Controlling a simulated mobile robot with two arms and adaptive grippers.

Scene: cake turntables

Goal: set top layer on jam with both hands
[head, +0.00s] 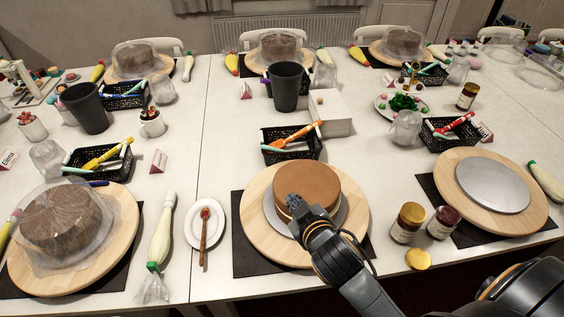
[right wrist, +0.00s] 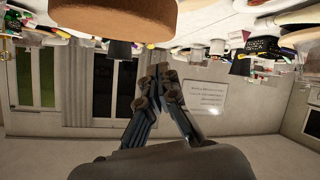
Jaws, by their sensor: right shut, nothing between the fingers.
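A round brown cake (head: 308,184) with a smooth top stands on a grey disc (head: 342,213) on a wooden turntable (head: 262,236) in the middle of the head view. Separate layers or jam cannot be made out. My right gripper (head: 293,203) comes from the lower right and covers the cake's front left edge; its fingers are shut and empty. In the right wrist view the shut fingertips (right wrist: 159,70) stand apart from the cake's brown edge (right wrist: 120,22), which shows at the top. My left gripper is out of view.
A dark red jam jar (head: 443,222), another jar (head: 408,223) and a gold lid (head: 418,259) stand right of the turntable. A spoon on a white plate (head: 193,238) and a piping bag (head: 162,233) lie left. A black basket (head: 291,145) stands behind the cake.

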